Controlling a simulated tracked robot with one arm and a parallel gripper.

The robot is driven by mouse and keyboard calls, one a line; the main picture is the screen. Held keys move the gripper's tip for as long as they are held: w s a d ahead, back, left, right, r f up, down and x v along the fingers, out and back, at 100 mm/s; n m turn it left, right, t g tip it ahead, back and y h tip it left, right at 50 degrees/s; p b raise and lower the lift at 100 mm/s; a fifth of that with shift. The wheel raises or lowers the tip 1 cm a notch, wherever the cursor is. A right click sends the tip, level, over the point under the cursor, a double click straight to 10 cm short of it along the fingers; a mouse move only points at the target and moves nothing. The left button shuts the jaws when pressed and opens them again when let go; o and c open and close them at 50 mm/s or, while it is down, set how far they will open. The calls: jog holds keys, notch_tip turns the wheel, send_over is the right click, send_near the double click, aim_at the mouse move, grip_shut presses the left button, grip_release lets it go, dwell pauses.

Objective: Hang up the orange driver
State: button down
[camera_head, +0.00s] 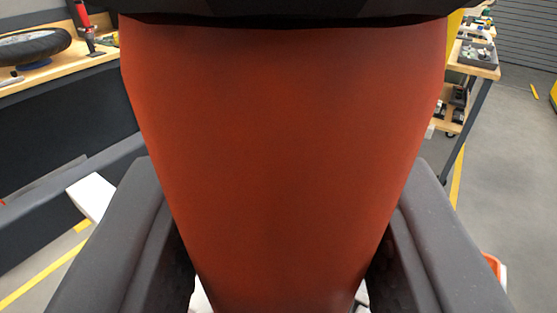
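The orange driver (280,150) fills the middle of the view, very close to the camera. Its orange body narrows toward the bottom, and a black part (280,8) spans its top. My gripper (280,280) has one dark grey finger on each side of the lower body. Both fingers press close against it, so it is held between them. The fingertips and the driver's lower end are partly hidden or cut off by the frame. No hanging place for the driver can be made out; the driver hides the centre of the scene.
A wooden bench at left (85,66) bears a black tyre (30,46) and a red-handled tool (84,22). A white block (91,197) shows beside the left finger. At right stands a table with a grey tray (478,54). Open floor (510,170) lies at right.

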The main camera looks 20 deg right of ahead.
jog(key=shift+f, duration=0.2)
dwell(0.3)
jog(key=c, duration=0.9)
grip_release()
jog(key=shift+s+f, duration=0.1)
jog(key=b+v, duration=0.2)
jog(key=v, duration=1.1)
jog(key=shift+s+a+b, duration=0.2)
jog(key=shift+s+b, duration=0.05)
jog(key=shift+b, duration=0.15)
